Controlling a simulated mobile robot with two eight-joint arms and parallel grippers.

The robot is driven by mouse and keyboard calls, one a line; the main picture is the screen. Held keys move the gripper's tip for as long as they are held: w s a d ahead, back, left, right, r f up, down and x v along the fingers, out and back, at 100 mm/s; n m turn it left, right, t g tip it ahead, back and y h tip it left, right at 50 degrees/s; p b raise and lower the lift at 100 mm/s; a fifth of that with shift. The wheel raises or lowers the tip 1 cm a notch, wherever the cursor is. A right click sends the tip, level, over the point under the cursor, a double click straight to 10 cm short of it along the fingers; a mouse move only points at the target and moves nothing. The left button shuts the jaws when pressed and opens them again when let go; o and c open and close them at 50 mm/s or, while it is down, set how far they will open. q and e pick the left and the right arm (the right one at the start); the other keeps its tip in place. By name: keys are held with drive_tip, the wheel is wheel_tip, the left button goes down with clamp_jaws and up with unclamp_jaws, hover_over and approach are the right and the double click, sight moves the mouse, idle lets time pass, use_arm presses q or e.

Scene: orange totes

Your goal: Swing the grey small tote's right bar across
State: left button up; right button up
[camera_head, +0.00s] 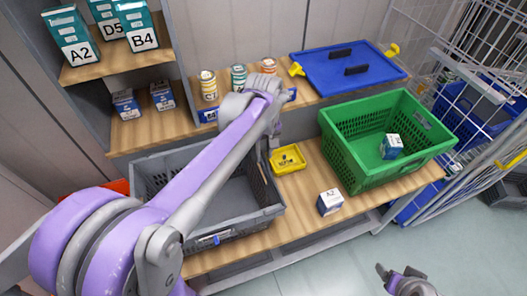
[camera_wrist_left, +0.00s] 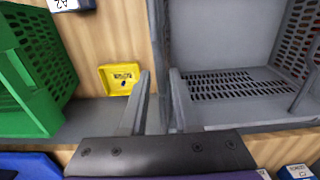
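The grey small tote (camera_head: 150,171) sits on the wooden bench, and my left arm crosses over it. Its right side (camera_head: 262,178) has a dark perforated wall; I cannot clearly tell the bar from the rim there. In the left wrist view the tote (camera_wrist_left: 225,78) fills the right half, with its right edge (camera_wrist_left: 160,45) running down towards my fingers. My left gripper (camera_wrist_left: 158,80) is open, its two fingers on either side of that edge. Contact cannot be told. In the head view its fingers are hidden by the arm. My right gripper (camera_head: 397,272) is open and empty at the lower right.
A yellow tray (camera_head: 288,159) lies just right of the tote. A white-and-blue A2 box (camera_head: 329,202) stands before the green crate (camera_head: 345,150), which holds another box (camera_head: 391,146). Cans and a blue lid (camera_head: 345,70) are on the shelf behind. A wire cage (camera_head: 470,60) stands right.

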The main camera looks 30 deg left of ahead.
use_arm(q)
drive_tip(key=c, duration=0.3)
drive_tip(key=shift+s+a+r, duration=0.4)
drive_tip(key=shift+s+r, duration=0.1)
drive_tip(key=shift+s+a+r+p, duration=0.4)
drive_tip(key=shift+s+a, duration=0.2)
drive_tip(key=shift+s, duration=0.05)
